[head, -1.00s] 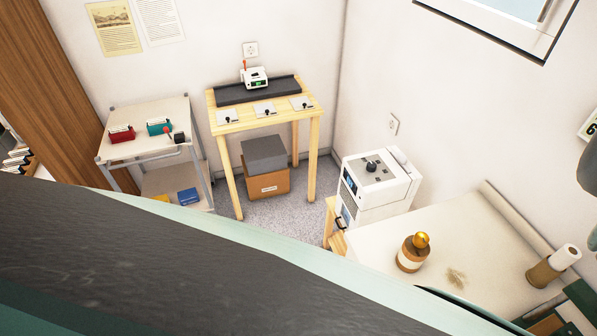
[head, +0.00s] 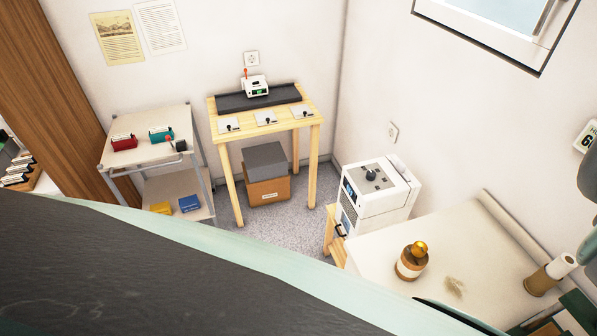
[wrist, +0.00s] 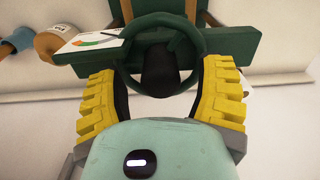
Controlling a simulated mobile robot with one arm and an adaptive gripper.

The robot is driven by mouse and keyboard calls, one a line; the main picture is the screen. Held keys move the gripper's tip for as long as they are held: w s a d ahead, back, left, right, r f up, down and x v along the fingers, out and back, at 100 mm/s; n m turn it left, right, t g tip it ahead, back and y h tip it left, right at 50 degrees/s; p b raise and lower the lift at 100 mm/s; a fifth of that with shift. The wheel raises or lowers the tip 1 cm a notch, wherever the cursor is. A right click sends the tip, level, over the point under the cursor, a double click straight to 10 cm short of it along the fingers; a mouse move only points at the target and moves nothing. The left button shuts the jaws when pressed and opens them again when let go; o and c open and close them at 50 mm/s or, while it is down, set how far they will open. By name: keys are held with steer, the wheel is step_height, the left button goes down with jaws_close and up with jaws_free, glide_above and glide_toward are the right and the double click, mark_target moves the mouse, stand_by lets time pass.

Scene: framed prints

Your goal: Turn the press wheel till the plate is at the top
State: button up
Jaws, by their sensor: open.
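In the wrist view, the press wheel (wrist: 196,42) is a dark ring with a black hub (wrist: 160,66) inside it. It stands in front of the dark green press body (wrist: 260,48). My gripper (wrist: 160,80) is open, with one yellow ribbed finger on each side of the wheel's lower part. I cannot tell whether the fingers touch the rim. A small part of dark green equipment shows at the lower right of the head view (head: 578,303). I cannot make out the plate or its height.
A white card with a coloured dial (wrist: 88,40) is beside the wheel. In the head view, a pale bench (head: 440,245) carries a brown jar (head: 411,262) and a paper roll (head: 550,275). A white machine (head: 374,195) stands behind it. Grey floor (head: 275,228) is open beyond.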

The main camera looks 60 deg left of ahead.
steer(key=shift+c, duration=0.2)
jaws_close()
stand_by(0.6)
steer(key=shift+n, duration=0.3)
steer(key=n+b, duration=0.1)
steer(key=n, duration=0.1)
steer(key=shift+n, duration=0.3)
steer(key=n+b, duration=0.2)
steer(key=n, duration=0.1)
steer(key=shift+f+n, duration=0.15)
steer(key=shift+n, duration=0.25)
steer(key=n+b, duration=0.2)
steer(key=n, duration=0.1)
steer(key=shift+n+b, duration=0.9)
steer(key=shift+n, duration=0.9)
